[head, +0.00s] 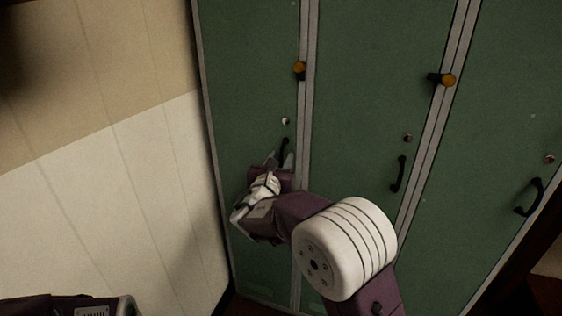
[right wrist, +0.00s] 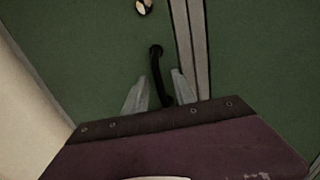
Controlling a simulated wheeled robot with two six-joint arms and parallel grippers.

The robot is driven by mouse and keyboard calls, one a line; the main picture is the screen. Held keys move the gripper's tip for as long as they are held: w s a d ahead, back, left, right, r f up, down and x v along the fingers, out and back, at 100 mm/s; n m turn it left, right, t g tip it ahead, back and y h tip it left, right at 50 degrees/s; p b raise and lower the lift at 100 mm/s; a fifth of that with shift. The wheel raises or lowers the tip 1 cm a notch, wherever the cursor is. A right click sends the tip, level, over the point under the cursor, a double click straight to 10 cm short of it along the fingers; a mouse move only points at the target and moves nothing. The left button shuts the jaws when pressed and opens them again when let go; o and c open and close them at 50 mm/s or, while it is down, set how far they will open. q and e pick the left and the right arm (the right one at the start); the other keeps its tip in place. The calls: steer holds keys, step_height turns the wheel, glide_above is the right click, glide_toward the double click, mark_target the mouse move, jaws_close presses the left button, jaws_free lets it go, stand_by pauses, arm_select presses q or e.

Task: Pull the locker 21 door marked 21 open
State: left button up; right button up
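The leftmost green locker door (head: 250,70) stands closed, with a black handle (head: 284,150) near its right edge. No number is readable on any door, so I cannot tell which is 21. My right gripper (head: 280,160) is at this handle. In the right wrist view the handle (right wrist: 156,65) rises between the two grey fingertips (right wrist: 158,90), with a gap visible on both sides. The fingers are open around its lower part. My left gripper is not in view.
Two more green doors with black handles (head: 398,174) (head: 530,197) stand to the right. Orange-knobbed latches (head: 299,69) (head: 447,80) sit on the frame strips. A keyhole (head: 285,121) is above the left handle. A cream wall (head: 110,200) closes off the left side.

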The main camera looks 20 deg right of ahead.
jaws_close()
stand_by(1.4)
